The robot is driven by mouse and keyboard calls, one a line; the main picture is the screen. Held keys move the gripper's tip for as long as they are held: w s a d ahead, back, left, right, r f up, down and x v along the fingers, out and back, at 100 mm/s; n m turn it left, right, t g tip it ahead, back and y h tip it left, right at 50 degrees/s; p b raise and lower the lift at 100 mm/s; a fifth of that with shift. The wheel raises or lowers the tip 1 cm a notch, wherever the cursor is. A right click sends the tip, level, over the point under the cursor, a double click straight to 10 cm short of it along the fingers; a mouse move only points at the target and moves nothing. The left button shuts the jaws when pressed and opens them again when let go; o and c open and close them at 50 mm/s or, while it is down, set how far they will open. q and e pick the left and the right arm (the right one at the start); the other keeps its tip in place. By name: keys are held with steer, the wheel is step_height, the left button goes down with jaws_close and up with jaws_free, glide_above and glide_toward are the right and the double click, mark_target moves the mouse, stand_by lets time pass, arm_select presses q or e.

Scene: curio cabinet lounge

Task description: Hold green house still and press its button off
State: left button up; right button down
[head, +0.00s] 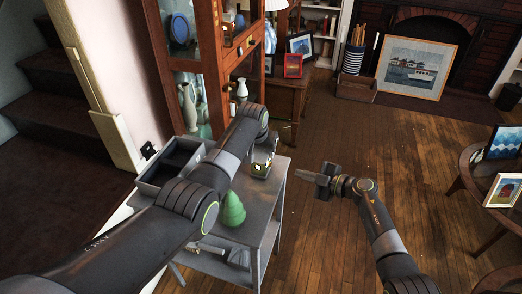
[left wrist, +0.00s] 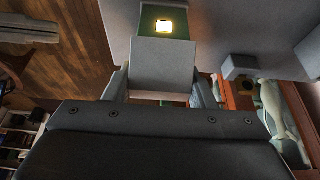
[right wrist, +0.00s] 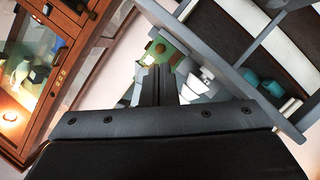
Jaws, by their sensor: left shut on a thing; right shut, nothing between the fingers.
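The small green house (head: 261,170) stands on the grey table with a warm light glowing in it. In the left wrist view the house (left wrist: 183,26) shows a lit window and a pale block-like part nearer me. My left gripper (left wrist: 163,78) is shut on the house, one finger on each side. In the head view my left arm hides part of this grip. My right gripper (head: 325,181) is shut and empty, right of the table and apart from the house. It shows in the right wrist view (right wrist: 158,84), pointing toward the house.
A dark open tray (head: 172,162) lies at the table's left. A glass cabinet (head: 207,80) stands behind. The wooden floor right of the table is clear.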

mark_target(281, 175)
steer(key=shift+w+a+f+m+t+h, duration=0.25)
steer(key=shift+w+a+m+t+h, duration=0.6)
steer(key=shift+m, duration=0.6)
steer(key=shift+w+a+f+m+t+h, duration=0.2)
steer(key=shift+w+a+m+t+h, duration=0.3)
steer(key=shift+a+m+h, duration=0.65)
steer(key=shift+w+a+f+m+t+h, duration=0.25)
steer(key=shift+w+a+m+t+h, duration=0.4)
steer(key=shift+a+m, duration=0.8)
steer(key=shift+w+d+m, duration=0.1)
steer(key=shift+d+m, duration=0.05)
steer(key=shift+m, duration=0.1)
